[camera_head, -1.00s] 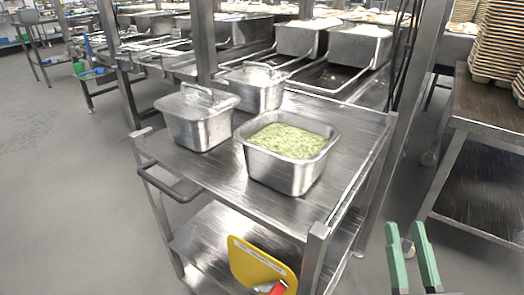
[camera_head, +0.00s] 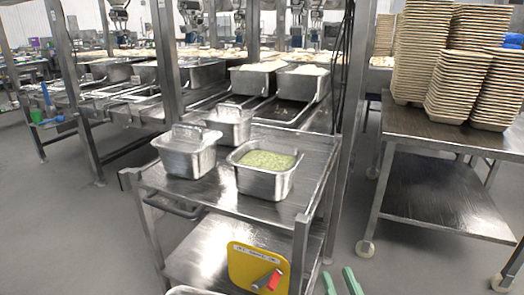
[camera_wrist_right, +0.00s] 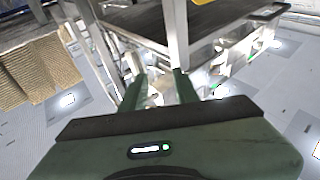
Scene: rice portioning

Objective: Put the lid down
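A steel container with a lid (camera_head: 187,134) stands at the left of the cart's top shelf. A second container with a lid (camera_head: 229,112) stands behind it. An open steel container (camera_head: 264,184) with green food (camera_head: 267,160) stands to their right, with no lid on it. My right gripper (camera_head: 339,279) shows its green fingers at the bottom edge in the head view, below and right of the cart. It is open and empty in the right wrist view (camera_wrist_right: 160,76). My left gripper is not in view. A pale metallic edge (camera_head: 190,290) shows at the bottom; I cannot tell what it is.
The steel cart (camera_head: 215,192) has some bare top at the front and right. A yellow board (camera_head: 246,266) leans on its lower shelf with a red-handled tool. A table (camera_head: 425,122) with stacked trays (camera_head: 424,50) stands right. Rails with rice containers (camera_head: 303,83) are behind.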

